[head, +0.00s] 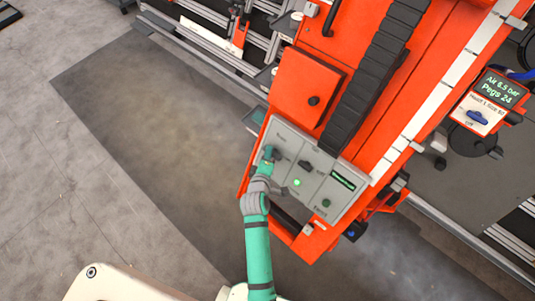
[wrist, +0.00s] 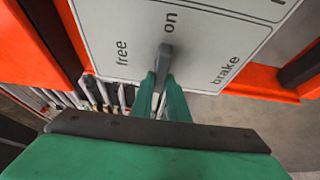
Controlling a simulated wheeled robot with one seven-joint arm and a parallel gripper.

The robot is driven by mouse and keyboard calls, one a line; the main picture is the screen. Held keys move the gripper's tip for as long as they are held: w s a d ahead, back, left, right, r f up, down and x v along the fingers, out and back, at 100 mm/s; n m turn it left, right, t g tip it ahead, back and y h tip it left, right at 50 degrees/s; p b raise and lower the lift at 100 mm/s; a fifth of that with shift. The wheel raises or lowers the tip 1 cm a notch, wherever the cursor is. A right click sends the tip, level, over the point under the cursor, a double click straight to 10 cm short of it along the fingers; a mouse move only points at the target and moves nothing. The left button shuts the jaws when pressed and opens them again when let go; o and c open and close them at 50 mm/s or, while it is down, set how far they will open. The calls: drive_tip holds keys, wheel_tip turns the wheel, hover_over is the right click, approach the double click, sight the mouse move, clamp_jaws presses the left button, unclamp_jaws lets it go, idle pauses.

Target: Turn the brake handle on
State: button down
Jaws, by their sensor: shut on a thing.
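The brake handle (wrist: 166,52) is a small grey lever on a light grey panel (wrist: 105,25). In the wrist view the word "free" is printed to its left, "on" above it and "brake" to its right. My gripper (wrist: 161,88) has its green fingers closed on the handle, one on each side. In the head view my gripper (head: 269,155) is at the left end of the control panel (head: 318,186) and mostly hides the handle.
The panel also carries a dark knob (head: 305,165), a lit green lamp (head: 297,183), a green button (head: 326,203) and a small display (head: 343,180). It sits on an orange gantry (head: 400,90) with a cabinet door (head: 305,85). The floor to the left is clear.

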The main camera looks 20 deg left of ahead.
drive_tip(key=c, duration=1.7)
unclamp_jaws()
drive_tip(key=shift+s, duration=0.1)
drive_tip(key=v, duration=1)
drive_tip(key=shift+s+r, duration=0.2)
drive_tip(key=shift+s, duration=0.1)
drive_tip(key=shift+d, duration=0.1)
